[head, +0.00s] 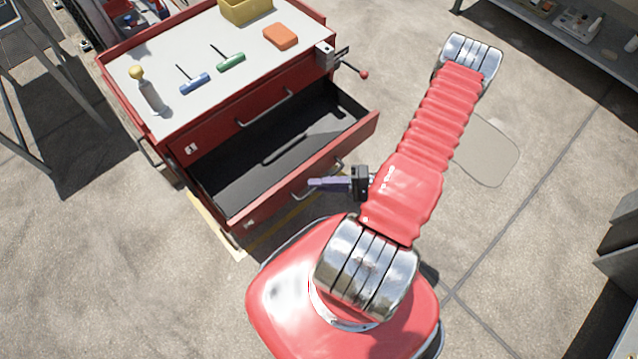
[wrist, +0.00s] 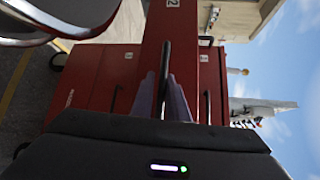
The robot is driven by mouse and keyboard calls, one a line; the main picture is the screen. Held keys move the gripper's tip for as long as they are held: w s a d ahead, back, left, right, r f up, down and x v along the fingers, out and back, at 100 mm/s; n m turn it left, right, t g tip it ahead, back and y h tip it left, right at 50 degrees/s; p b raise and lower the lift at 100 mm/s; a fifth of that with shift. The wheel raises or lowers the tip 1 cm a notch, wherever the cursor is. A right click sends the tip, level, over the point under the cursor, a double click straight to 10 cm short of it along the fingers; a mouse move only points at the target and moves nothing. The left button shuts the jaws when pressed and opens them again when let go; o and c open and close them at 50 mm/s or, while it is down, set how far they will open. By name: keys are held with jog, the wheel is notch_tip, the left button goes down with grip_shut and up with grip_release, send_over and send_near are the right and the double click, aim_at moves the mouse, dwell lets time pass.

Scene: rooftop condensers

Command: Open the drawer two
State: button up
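The red tool cabinet (head: 180,155) stands at the upper left in the head view. Its lower drawer (head: 215,213) is pulled well out, and its dark inside looks empty apart from a long recess or bar. A plate reading 2 (wrist: 175,3) shows on the drawer front in the wrist view. My gripper (head: 318,183) is at this drawer's bar handle (wrist: 165,65). Its purple fingers (wrist: 163,98) lie close on both sides of the bar and appear shut on it. The drawer above (head: 240,125), with its own handle, is closed.
On the cabinet top (head: 200,50) are a yellow bin (head: 245,10), an orange block (head: 281,36), blue (head: 194,83) and green (head: 231,62) T-handled tools, and a yellow-knobbed item (head: 148,90). A vise-like fitting (head: 328,55) juts from its corner. Open concrete lies right.

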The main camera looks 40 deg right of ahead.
jog(key=o, duration=0.4)
jog(key=shift+r, duration=0.1)
jog(key=v, duration=1.3)
jog(key=shift+s+d, duration=0.2)
jog(key=shift+d, duration=0.15)
